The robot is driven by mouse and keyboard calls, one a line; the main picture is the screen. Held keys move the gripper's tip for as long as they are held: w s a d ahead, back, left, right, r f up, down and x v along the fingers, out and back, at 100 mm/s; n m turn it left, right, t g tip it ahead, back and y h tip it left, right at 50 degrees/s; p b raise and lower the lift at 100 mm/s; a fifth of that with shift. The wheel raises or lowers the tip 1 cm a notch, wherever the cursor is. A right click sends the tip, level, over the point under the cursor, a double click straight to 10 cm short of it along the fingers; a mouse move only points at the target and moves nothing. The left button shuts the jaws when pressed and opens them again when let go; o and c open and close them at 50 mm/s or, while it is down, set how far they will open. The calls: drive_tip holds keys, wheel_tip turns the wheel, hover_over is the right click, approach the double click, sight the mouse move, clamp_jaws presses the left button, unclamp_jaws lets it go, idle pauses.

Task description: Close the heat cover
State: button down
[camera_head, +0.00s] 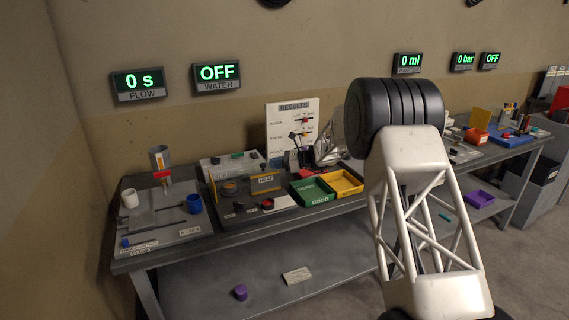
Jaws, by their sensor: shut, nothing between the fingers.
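The heat station (225,200) is a grey unit in the middle of the bench, left of the green tray. A small orange-brown round part (231,188) shows on it. A panel with a yellow HEAT label (263,178) stands beside that part. Which piece is the cover, and how far open it is, is too small to tell. My gripper (297,157) shows as a small dark shape at the end of my silver forearm, in front of the results board. It is shut and empty, right of the heat station and apart from it. My elbow hides part of the forearm.
A green tray (314,191) and a yellow tray (347,182) sit right of the heat station. A flow station with a blue cup (194,203) and a white cup (130,198) is at left. The results board (283,116) stands behind. A purple object (240,292) lies on the lower shelf.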

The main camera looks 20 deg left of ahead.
drive_tip(key=shift+s+a, duration=0.15)
drive_tip(key=shift+a, duration=0.4)
drive_tip(key=s+a, duration=1)
drive_tip(key=shift+f, duration=0.1)
drive_tip(key=shift+d, duration=0.1)
drive_tip(key=v, duration=1.4)
drive_tip(key=shift+w+d, duration=0.2)
drive_tip(key=shift+w, duration=0.05)
idle(0.3)
